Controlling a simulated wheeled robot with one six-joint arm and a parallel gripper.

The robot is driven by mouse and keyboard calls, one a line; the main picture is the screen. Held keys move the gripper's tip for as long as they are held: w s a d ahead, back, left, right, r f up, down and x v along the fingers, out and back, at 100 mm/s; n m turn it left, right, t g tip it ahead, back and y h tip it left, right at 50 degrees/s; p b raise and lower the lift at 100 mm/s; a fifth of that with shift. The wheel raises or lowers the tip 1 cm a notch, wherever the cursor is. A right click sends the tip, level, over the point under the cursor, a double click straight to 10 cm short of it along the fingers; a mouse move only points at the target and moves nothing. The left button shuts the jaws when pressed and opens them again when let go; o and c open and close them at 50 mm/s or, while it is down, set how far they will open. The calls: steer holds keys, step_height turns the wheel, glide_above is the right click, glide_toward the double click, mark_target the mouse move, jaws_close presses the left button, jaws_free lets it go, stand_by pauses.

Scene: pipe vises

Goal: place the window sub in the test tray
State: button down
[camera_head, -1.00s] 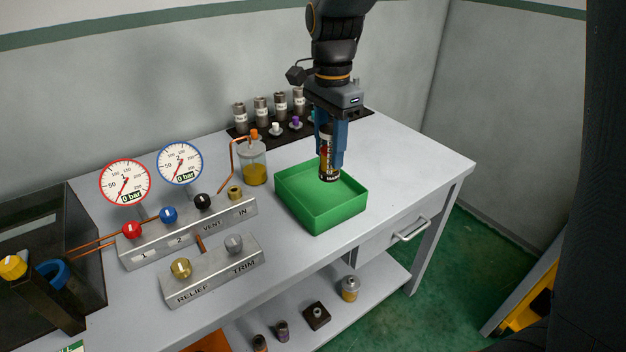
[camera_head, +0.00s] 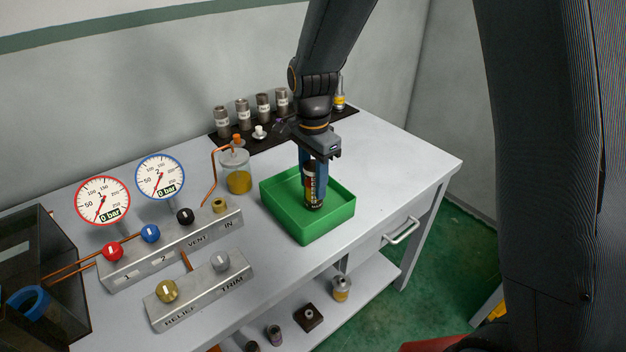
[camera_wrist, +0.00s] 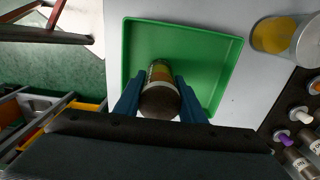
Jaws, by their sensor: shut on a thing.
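The window sub (camera_head: 313,190) is a dark cylinder with a printed label and a yellowish band. It stands about upright between the blue fingers of my gripper (camera_head: 315,180). My gripper is shut on it. The test tray (camera_head: 330,226) is a green, shallow square tray on the bench. The sub's lower end is within the tray's outline; I cannot tell whether it touches the floor. In the wrist view the sub (camera_wrist: 159,92) sits between both blue fingers, over the tray (camera_wrist: 215,58).
A jar of yellow liquid (camera_head: 238,172) with an orange cap stands just left of the tray. A black rack (camera_head: 270,133) with grey cylinders is behind. Gauges and a valve block (camera_head: 170,248) fill the left. The bench right of the tray (camera_head: 400,165) is clear.

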steer(key=shift+f, duration=0.2)
steer(key=shift+f, duration=0.15)
steer(key=c, duration=1.2)
jaws_free()
steer(key=shift+o, duration=0.2)
step_height(320, 180, up, 12)
steer(key=b, duration=0.3)
